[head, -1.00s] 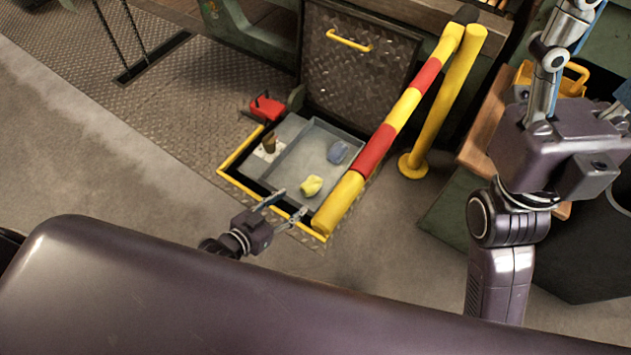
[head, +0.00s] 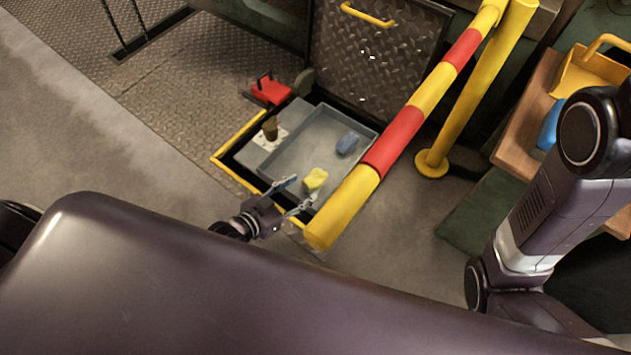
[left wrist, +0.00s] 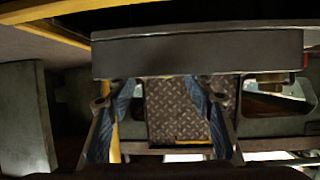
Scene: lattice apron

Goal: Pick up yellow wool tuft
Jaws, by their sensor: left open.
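The yellow wool tuft (head: 315,179) lies in a shallow grey tray (head: 290,163), near its front side in the head view. A blue-grey tuft (head: 347,143) lies farther back in the same tray. My left gripper (head: 296,195) is open and empty at the tray's near edge, its fingers pointing towards the yellow tuft, apart from it. In the left wrist view, the two fingers (left wrist: 165,92) are spread before a grey panel, probably the tray's wall (left wrist: 200,55); the yellow tuft does not show there. My right gripper is out of view.
The tray sits in a yellow-edged floor opening (head: 238,136). A red and yellow bar (head: 403,130) slants close along its right side, beside a yellow post (head: 470,100). A small brown pot (head: 270,128) and a red object (head: 270,92) are at the left.

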